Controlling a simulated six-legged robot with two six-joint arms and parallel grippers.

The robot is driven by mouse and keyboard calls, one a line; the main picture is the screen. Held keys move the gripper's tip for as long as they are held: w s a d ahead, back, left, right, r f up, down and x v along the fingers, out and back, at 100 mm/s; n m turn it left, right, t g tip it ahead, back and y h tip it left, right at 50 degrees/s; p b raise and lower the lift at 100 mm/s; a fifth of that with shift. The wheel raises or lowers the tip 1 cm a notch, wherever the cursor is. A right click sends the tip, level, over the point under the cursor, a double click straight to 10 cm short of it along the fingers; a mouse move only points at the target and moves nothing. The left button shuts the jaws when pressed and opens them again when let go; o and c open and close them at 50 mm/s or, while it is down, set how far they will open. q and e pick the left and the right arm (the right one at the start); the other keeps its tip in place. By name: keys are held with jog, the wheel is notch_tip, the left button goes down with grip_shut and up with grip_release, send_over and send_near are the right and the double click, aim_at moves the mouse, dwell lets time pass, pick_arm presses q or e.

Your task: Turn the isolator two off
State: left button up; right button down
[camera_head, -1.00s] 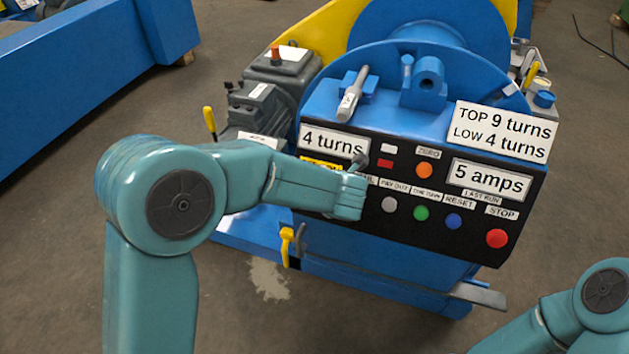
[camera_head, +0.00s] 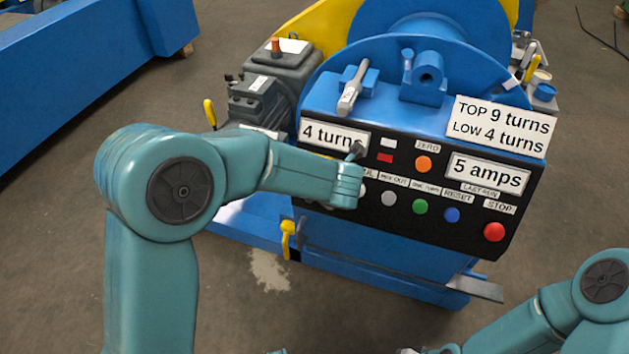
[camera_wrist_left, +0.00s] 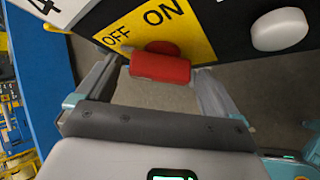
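In the left wrist view a red isolator handle (camera_wrist_left: 160,67) stands out from a yellow plate (camera_wrist_left: 152,28) marked OFF and ON. My left gripper (camera_wrist_left: 160,72) is open, with one finger on each side of the handle and a small gap seeming to show at each side. In the head view my left wrist covers this part of the black panel (camera_head: 400,225), so the handle is hidden there. Its number cannot be read. My right arm shows at the lower right of the head view, but its gripper is out of view.
The panel carries a "4 turns" sign, a "5 amps" sign (camera_head: 487,173), an orange button (camera_head: 424,164), a green button (camera_head: 420,207), a blue button (camera_head: 452,215) and a red stop button (camera_head: 494,232). A yellow lever (camera_head: 287,240) hangs below. A white knob (camera_wrist_left: 279,30) sits beside the plate.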

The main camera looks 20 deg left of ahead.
pick_arm(q)
jog(key=p+v, duration=0.4)
jog(key=v, duration=1.2)
jog(key=shift+r, duration=0.15)
